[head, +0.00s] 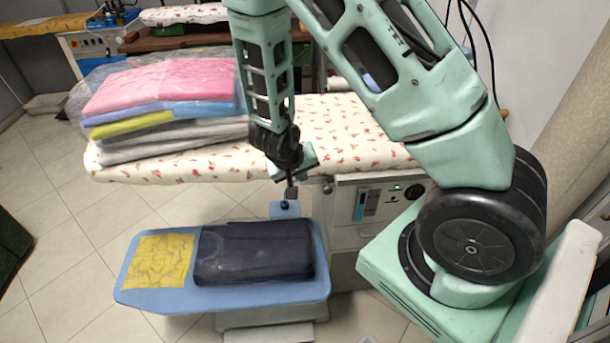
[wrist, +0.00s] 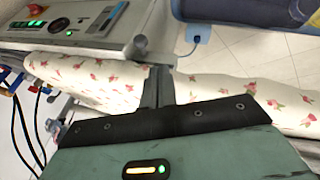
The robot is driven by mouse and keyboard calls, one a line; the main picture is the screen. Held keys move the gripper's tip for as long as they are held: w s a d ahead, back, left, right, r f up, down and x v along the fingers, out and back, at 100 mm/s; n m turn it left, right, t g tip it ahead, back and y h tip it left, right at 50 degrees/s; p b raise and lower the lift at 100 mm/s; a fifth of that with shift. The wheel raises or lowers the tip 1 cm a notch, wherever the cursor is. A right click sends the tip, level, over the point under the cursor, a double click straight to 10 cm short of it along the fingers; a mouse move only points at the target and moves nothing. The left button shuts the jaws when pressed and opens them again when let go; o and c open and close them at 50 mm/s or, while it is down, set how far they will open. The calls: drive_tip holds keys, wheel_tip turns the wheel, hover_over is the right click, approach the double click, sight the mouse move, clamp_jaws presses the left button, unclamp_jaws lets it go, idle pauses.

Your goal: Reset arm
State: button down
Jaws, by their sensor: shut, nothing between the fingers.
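My arm reaches from the right of the head view up and over, with its forearm hanging down in the middle. My gripper (head: 291,190) points down near the front edge of the floral ironing board (head: 350,125), left of the control panel. It is shut and empty. In the wrist view the shut fingers of my gripper (wrist: 158,85) show in front of the floral cover (wrist: 95,80). Whether the gripper touches the board cannot be told.
A pile of folded pink, blue, yellow and white cloths (head: 165,105) lies on the board's left. Below is a blue shelf (head: 170,300) with a yellow cloth (head: 158,262) and a dark folded item (head: 253,252). A control box (head: 375,200) stands right.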

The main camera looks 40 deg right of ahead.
drive_tip(key=shift+s+a+r, duration=0.1)
drive_tip(key=shift+a+r, duration=0.1)
drive_tip(key=shift+r, duration=0.25)
